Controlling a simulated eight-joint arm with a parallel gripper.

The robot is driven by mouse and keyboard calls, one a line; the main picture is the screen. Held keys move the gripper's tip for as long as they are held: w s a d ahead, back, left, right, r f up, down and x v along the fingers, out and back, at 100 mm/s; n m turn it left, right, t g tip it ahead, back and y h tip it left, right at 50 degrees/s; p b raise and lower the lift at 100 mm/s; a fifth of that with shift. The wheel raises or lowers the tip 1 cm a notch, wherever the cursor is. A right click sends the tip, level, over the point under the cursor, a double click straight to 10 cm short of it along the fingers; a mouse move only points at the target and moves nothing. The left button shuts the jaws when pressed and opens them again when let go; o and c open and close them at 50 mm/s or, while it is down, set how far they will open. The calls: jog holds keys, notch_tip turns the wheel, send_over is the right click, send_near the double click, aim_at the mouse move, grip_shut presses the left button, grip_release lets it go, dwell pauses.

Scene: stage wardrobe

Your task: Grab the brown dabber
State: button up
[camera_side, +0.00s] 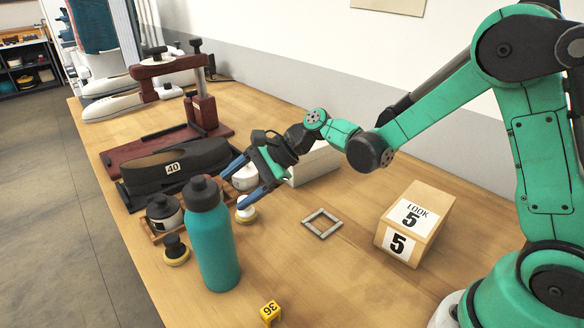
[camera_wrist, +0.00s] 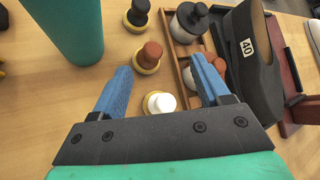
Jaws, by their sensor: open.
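The brown dabber (camera_wrist: 151,54) stands on the table in the wrist view, with a brown knob on a pale yellow pad. It is just beyond the left finger's tip. In the side view it is hidden behind the teal bottle (camera_side: 212,245). My gripper (camera_side: 242,186) is open and empty above the table; its blue fingers also show in the wrist view (camera_wrist: 160,68). A white-knobbed dabber (camera_wrist: 160,102) stands nearer, between the fingers. A black-knobbed dabber (camera_wrist: 137,16) stands farther off, beyond the brown one; it also shows in the side view (camera_side: 175,248).
The teal bottle rises tall beside the dabbers. A wooden tray (camera_wrist: 181,67) with jars and a dark shoe (camera_wrist: 250,50) marked 40 stand to the right in the wrist view. In the side view, a LOOK 5 box (camera_side: 415,222) and grey square frame (camera_side: 322,223) lie rightward.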

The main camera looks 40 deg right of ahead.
jog(key=f+m+y, duration=0.1)
jog(key=w+a+f+m+y, duration=0.1)
jog(key=f+m, duration=0.1)
jog(key=a+f+m, duration=0.1)
jog(key=shift+w+f+m+y, duration=0.2)
jog(key=shift+w+m+y, duration=0.1)
jog(key=shift+w+y, duration=0.1)
jog(key=shift+a+f+m+y, duration=0.15)
jog(key=shift+f+m+y, duration=0.15)
jog(key=shift+f+m, duration=0.1)
jog(key=x, duration=0.5)
jog(key=shift+a+f, duration=0.1)
jog(key=shift+a, duration=0.2)
grip_shut()
